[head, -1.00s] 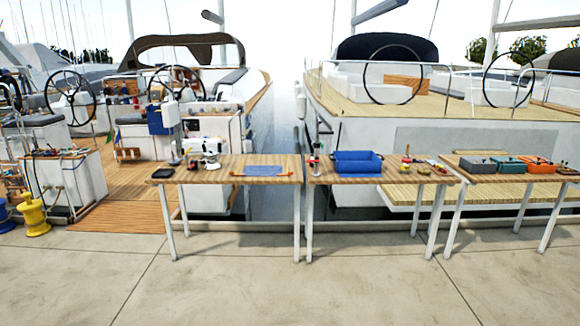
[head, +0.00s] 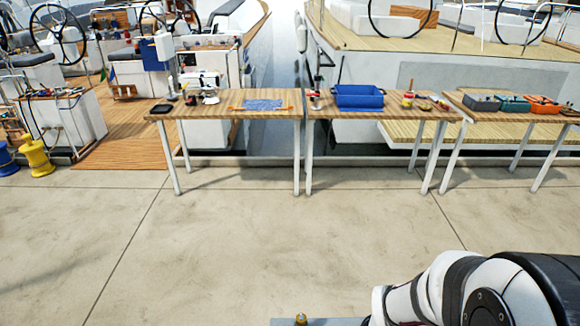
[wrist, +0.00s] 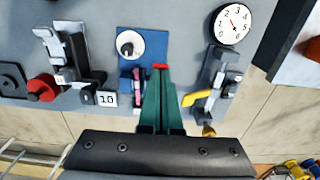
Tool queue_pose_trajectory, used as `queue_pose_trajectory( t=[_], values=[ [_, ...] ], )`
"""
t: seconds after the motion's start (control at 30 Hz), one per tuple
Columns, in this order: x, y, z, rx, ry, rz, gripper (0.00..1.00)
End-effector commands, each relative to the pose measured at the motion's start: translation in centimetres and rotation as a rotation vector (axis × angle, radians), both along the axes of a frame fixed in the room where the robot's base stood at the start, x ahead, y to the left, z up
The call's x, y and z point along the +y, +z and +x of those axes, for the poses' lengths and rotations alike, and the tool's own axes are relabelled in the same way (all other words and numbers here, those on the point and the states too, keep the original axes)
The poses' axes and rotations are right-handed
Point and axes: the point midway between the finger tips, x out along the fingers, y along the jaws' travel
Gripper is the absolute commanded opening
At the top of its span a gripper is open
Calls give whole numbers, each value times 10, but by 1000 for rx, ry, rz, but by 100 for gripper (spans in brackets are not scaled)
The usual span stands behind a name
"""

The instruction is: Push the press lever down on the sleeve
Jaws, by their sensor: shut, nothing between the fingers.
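In the wrist view my gripper (wrist: 161,98) shows as two green fingers, shut with nothing between them, over a grey board (wrist: 100,30). A red strip shows at the fingertips. Right of the fingers is a dark lever-like fixture (wrist: 215,72) with a yellow handle (wrist: 196,97). Left is a grey upright fixture (wrist: 68,52) with an arm. I cannot tell which of these is the press lever. A small pink and dark part (wrist: 138,85) lies just left of the fingers, partly hidden by them; I cannot tell whether it is the sleeve.
In the head view, wooden tables (head: 225,104) stand far off beyond clear concrete.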

Motion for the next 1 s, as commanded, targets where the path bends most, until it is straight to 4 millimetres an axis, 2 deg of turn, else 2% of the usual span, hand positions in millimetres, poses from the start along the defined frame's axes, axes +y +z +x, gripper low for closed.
queue_pose_trajectory(
  t=[0.73,0.87,1.0],
  values=[
    [0,-29,0,0,0,0,0],
    [0,-23,1,-3,0,-1,0],
    [0,-9,1,-4,0,-1,0]
  ],
)
